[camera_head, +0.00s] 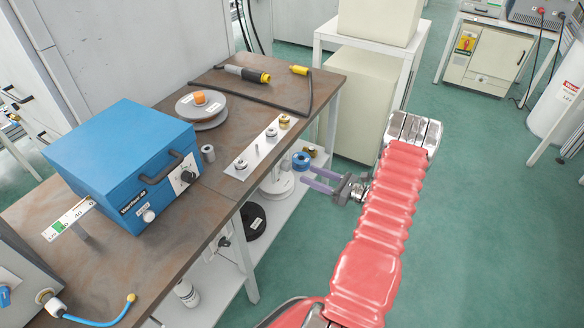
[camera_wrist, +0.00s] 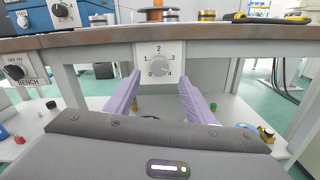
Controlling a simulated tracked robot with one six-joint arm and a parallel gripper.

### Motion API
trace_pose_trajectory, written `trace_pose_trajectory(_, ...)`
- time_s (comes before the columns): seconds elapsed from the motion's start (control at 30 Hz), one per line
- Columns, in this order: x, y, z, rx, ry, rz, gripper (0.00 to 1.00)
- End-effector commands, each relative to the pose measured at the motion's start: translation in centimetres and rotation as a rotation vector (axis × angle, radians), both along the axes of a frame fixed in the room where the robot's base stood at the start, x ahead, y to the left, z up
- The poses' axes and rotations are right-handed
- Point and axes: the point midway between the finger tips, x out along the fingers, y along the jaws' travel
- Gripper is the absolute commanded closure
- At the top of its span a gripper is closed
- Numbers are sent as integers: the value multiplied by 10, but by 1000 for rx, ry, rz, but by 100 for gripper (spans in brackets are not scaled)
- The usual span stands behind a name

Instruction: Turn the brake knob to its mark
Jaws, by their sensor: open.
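A round grey knob (camera_wrist: 160,68) sits on a white plate (camera_wrist: 160,49) with a scale marked 0 to 4, on the bench's front below the top edge. No word on the plate is readable, and I cannot tell where the knob points. My gripper (camera_wrist: 158,78) is open and empty, its two purple fingers aimed at the plate. Their tips show at the plate's lower left and lower right, with the knob between them in the picture. Whether they touch it I cannot tell. In the head view my gripper (camera_head: 309,172) is beside the bench's front edge; the knob is hidden there.
The brown bench top (camera_head: 222,217) carries a blue box (camera_head: 122,165), a reel (camera_head: 200,107) and a metal plate with fittings (camera_head: 262,148). A lower shelf (camera_head: 208,290) holds spools and a bottle (camera_head: 187,293). A BENCH switch (camera_wrist: 15,72) is left of the knob.

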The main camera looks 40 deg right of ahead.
Motion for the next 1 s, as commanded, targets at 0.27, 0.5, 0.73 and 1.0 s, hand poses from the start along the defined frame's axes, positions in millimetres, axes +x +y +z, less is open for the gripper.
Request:
trace_pose_trajectory(0.27,42,16,-1,0,1,4,51)
trace_pose_trajectory(0.5,72,27,0,0,0,3,51)
trace_pose_trajectory(0.73,83,30,0,1,1,0,51)
trace_pose_trajectory(1.0,83,30,0,1,1,1,53)
